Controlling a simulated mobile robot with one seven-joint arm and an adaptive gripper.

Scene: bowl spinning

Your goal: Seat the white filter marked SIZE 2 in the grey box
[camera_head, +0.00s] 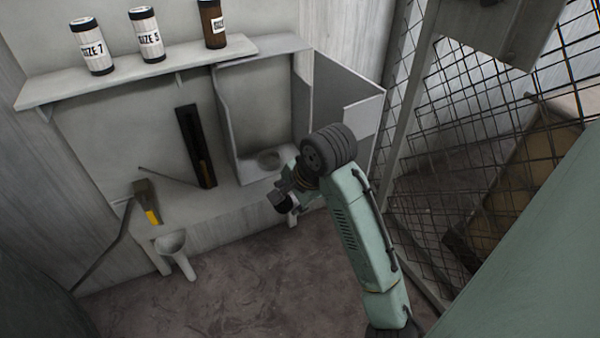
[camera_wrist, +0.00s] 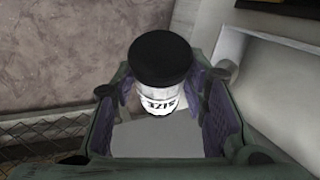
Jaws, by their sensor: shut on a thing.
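My gripper (camera_head: 285,190) is in front of the open grey box (camera_head: 231,125), low by the shelf edge. In the wrist view my gripper (camera_wrist: 162,92) has its fingers on both sides of a white filter (camera_wrist: 157,104) with a black cap, and is shut on it. The label reads SIZE, upside down; its number is hidden. In the head view only a dark end of the filter (camera_head: 284,205) shows below the fingers. The box's door stands open to the right. A round seat (camera_head: 268,158) shows on the box's floor.
The upper shelf (camera_head: 130,76) holds a white SIZE 7 filter (camera_head: 92,46), a white SIZE 5 filter (camera_head: 147,35) and a brown one (camera_head: 212,24). A dark upright slot (camera_head: 196,147) and a yellow-tipped lever (camera_head: 147,204) are to the left. A wire fence (camera_head: 475,130) is to the right.

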